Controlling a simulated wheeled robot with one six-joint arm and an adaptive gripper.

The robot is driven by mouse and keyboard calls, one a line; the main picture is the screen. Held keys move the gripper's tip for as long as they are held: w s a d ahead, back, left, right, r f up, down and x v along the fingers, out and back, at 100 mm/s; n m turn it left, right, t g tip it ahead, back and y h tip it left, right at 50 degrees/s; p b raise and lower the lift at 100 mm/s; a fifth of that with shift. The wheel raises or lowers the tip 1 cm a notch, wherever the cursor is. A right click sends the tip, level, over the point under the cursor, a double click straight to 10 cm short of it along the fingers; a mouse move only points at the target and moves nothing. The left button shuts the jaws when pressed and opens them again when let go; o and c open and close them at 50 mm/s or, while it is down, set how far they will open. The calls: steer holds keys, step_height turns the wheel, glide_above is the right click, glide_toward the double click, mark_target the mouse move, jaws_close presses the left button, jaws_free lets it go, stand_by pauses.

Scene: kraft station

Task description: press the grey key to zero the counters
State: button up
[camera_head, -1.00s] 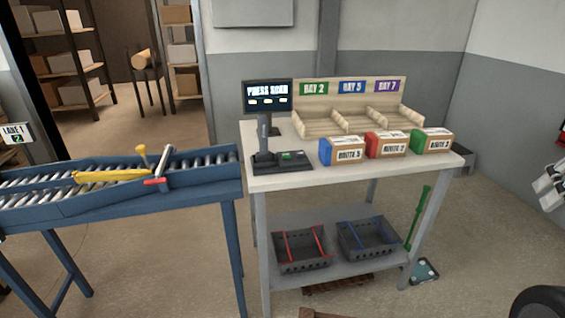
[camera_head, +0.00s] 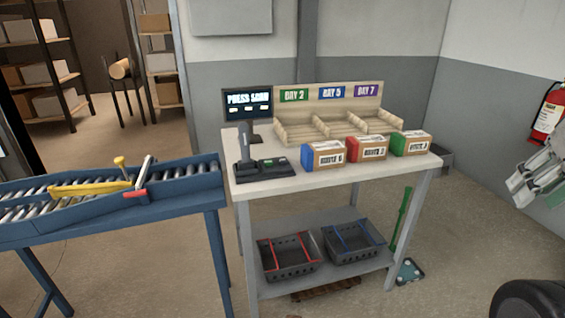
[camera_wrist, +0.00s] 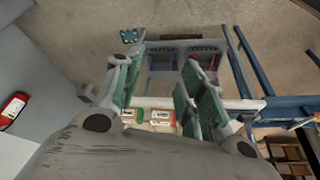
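A dark console (camera_head: 264,170) with a small green patch lies at the left front of the white worktable (camera_head: 300,187). A grey key cannot be told apart on it at this size. My gripper (camera_head: 530,180) is at the right edge of the head view, far from the console. In the wrist view my gripper (camera_wrist: 167,62) has its green-padded fingers wide apart and holds nothing.
Blue, red and green-ended boxes (camera_head: 366,149) stand along the table's front edge, before a wooden bay rack (camera_head: 335,97). Two dark baskets (camera_head: 288,268) sit on the lower shelf. A roller conveyor (camera_head: 170,198) stands left.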

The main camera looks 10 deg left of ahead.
jaws_close()
stand_by(1.2)
